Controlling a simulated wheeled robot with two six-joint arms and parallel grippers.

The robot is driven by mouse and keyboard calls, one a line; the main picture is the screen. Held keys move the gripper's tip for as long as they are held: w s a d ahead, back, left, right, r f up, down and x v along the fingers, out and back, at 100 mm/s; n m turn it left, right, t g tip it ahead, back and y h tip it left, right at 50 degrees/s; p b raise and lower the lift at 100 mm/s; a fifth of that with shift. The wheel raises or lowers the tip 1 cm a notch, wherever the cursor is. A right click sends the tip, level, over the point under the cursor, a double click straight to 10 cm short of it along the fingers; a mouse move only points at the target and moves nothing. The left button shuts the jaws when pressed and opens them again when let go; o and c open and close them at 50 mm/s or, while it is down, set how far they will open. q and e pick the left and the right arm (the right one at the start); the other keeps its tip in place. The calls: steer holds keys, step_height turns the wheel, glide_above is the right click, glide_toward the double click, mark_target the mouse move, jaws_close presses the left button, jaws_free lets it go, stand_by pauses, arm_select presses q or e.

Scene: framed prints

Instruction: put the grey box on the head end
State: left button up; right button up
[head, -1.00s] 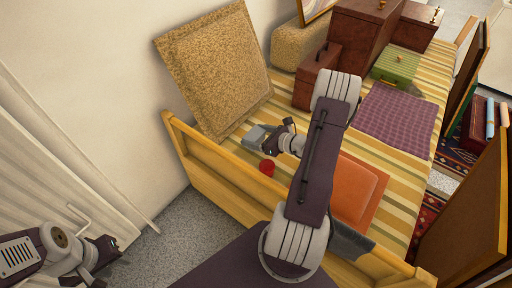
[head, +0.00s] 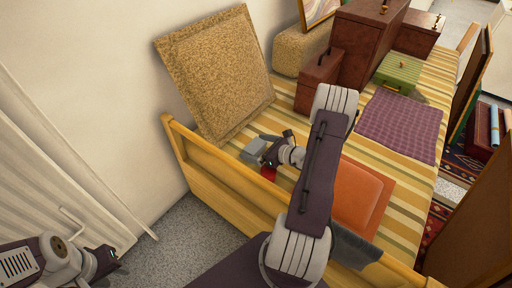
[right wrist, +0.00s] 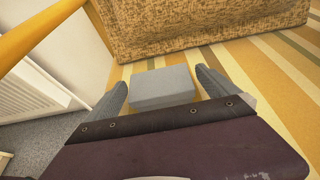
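The grey box (head: 253,151) is at the near left corner of the striped bed (head: 400,170), between the tan cushion and the near wooden board. My right gripper (head: 264,152) has its fingers on either side of it. In the right wrist view the grey box (right wrist: 163,87) lies between the two fingertips, close to both; it looks gripped. Whether its underside touches the bed is hard to tell. My left gripper (head: 108,264) hangs low at the left, away from the bed; its fingers are too small to read.
A red object (head: 269,173) is close beside the box, partly hidden. The tan cushion (head: 215,72) leans on the wall. The wooden end board (head: 215,170) rises on the near side. An orange cushion (head: 358,195), purple cloth (head: 398,122), green box (head: 397,74) and brown cases (head: 318,80) occupy the bed.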

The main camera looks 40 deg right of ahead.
steer(key=shift+r, duration=0.1)
steer(key=shift+s+d+r+p, duration=0.1)
steer(key=shift+s+r+p, duration=0.1)
steer(key=shift+r+p, duration=0.1)
steer(key=p+v, duration=0.4)
steer(key=v, duration=0.7)
steer(key=shift+s+p, duration=0.3)
